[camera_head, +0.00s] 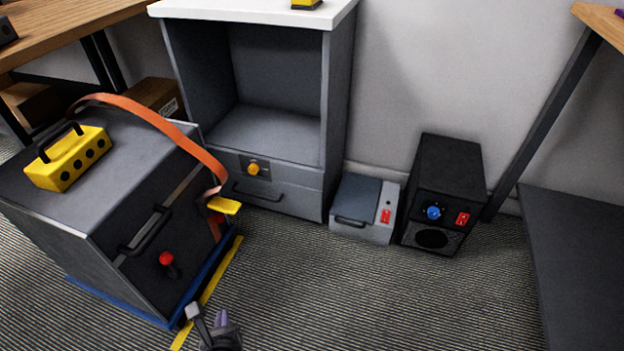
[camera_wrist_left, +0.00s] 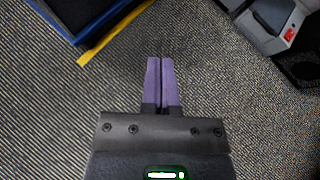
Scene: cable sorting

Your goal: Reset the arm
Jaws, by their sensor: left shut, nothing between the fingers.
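My left gripper (camera_head: 222,318) shows at the bottom of the head view, over the striped carpet. In the left wrist view its two purple fingers (camera_wrist_left: 161,84) are together, with nothing between them. The gripper is in front of the dark grey box (camera_head: 120,190) and touches nothing that I can see. My right gripper is in neither view.
The box has a yellow block (camera_head: 69,158) and an orange strap (camera_head: 160,121) on top. A grey cabinet (camera_head: 325,110), a small grey box (camera_head: 358,232) and a black speaker-like box (camera_head: 447,190) stand by the wall. The carpet (camera_head: 400,305) in front is clear.

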